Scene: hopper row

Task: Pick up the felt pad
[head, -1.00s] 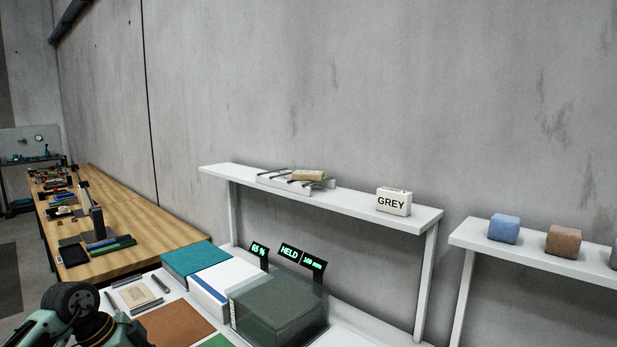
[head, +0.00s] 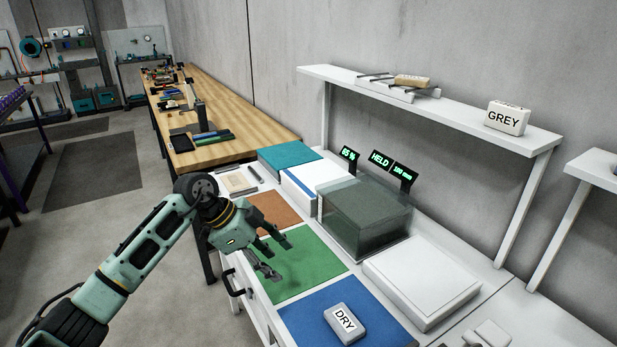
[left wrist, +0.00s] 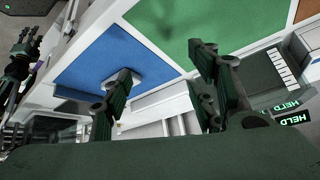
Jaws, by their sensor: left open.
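I cannot tell for certain which item is the felt pad. A flat beige square (head: 238,182) lies among thin grey bars at the far left of the white bench, and a tan block (head: 411,81) rests on a rack on the wall shelf. My left gripper (head: 276,257) is open and empty above the green mat (head: 309,268), nearer than the beige square. The left wrist view shows its two fingers apart (left wrist: 160,60), with nothing between them. A dark gripper-like shape (left wrist: 20,60) at that view's left edge looks like my right gripper; its jaws are unclear.
A blue mat (head: 375,318) carries a white DRY block (head: 345,321). A GREY block (head: 507,118) sits on the shelf (head: 450,112).

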